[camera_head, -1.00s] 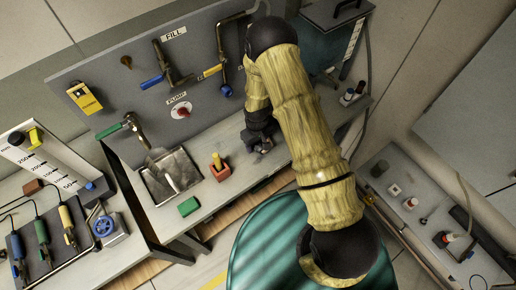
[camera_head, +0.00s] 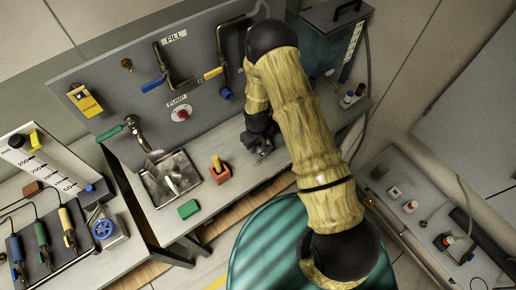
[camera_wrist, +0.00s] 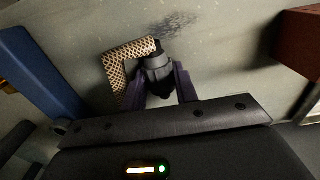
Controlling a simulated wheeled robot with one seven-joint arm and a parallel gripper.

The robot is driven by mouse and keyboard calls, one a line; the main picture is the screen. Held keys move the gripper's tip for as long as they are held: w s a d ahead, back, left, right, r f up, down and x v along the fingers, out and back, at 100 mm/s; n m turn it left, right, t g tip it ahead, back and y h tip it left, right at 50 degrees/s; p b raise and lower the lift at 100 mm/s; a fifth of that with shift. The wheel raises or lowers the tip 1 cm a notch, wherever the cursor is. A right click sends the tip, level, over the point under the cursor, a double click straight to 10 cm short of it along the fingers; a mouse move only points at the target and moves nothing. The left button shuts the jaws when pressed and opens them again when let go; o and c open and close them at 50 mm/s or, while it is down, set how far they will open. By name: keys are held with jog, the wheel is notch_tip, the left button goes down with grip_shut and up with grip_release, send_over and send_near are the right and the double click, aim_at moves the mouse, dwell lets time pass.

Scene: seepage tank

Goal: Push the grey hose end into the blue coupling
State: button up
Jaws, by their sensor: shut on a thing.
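In the wrist view my gripper (camera_wrist: 158,82) is shut on the dark grey hose end (camera_wrist: 156,68). A tan, checkered braided hose bends away from it to the left. In the head view my gripper (camera_head: 262,147) is low over the bench, and the hose end is too small to make out there. The blue coupling (camera_head: 225,93) hangs at the lower end of a pipe on the grey panel, up and left of my gripper and apart from it. A large blue part (camera_wrist: 38,72) shows at the left of the wrist view; I cannot tell whether it is the coupling.
A red block with a yellow peg (camera_head: 220,173) stands on the bench left of my gripper. A metal tray (camera_head: 170,180) and a green block (camera_head: 188,209) are farther left. A dark red block (camera_wrist: 298,42) shows at the wrist view's right. The teal drum (camera_head: 262,250) is below.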

jog(key=shift+r+p, duration=1.75)
jog(key=shift+r, duration=1.55)
jog(key=shift+d+f, duration=0.1)
